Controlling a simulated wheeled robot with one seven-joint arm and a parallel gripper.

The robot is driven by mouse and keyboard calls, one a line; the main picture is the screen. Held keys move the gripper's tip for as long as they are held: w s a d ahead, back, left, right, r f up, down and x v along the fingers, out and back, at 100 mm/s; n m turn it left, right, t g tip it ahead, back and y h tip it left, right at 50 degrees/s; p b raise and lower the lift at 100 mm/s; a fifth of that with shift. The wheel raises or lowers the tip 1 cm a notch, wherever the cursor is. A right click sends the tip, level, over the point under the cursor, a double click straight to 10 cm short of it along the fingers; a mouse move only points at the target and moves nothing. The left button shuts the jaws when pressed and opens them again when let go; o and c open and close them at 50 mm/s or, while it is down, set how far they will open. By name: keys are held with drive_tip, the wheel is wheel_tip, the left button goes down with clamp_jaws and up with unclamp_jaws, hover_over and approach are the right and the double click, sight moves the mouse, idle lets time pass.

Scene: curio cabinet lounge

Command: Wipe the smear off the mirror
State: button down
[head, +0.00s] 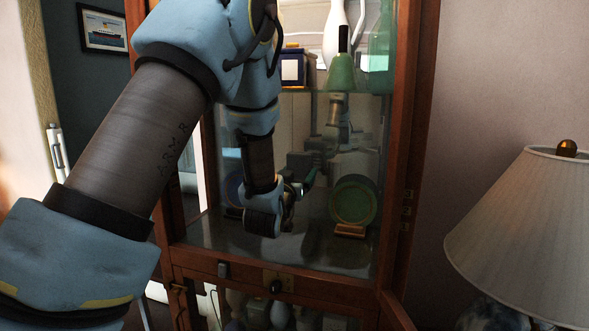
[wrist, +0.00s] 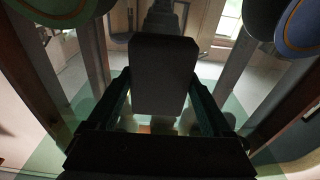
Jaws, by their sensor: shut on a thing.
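The mirror (head: 300,135) forms the back of the wooden cabinet and reflects my arm and the room. I cannot make out a smear on it in either view. My gripper (head: 296,190) is inside the cabinet, low in front of the mirror and above the bottom shelf. In the wrist view its two fingers are shut on a dark grey block (wrist: 163,75), probably the wiping pad. The block hides part of what lies behind it. I cannot tell whether the block touches the mirror.
A green plate (head: 354,204) on a wooden stand is right of my gripper; a blue plate (head: 234,188) is left. A glass shelf above holds a green vase (head: 341,74), a white vase (head: 334,35) and a blue box (head: 292,68). A lamp (head: 530,225) stands outside, right.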

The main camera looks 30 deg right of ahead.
sight(321, 163)
drive_tip(key=x, duration=0.2)
drive_tip(key=p+x, duration=0.1)
drive_tip(key=x, duration=0.2)
drive_tip(key=shift+w+f+p, duration=0.1)
drive_tip(key=shift+f+p, duration=0.15)
drive_tip(key=shift+p, duration=0.05)
drive_tip(key=shift+b+x, duration=0.45)
drive_tip(key=shift+x, duration=0.6)
idle(0.5)
drive_tip(key=shift+d+f, duration=0.15)
drive_tip(key=shift+s+d+b, duration=0.85)
drive_tip(key=shift+s+d, duration=0.45)
drive_tip(key=shift+s, duration=0.2)
drive_tip(key=shift+b, duration=0.3)
drive_tip(key=shift+w+d, duration=0.1)
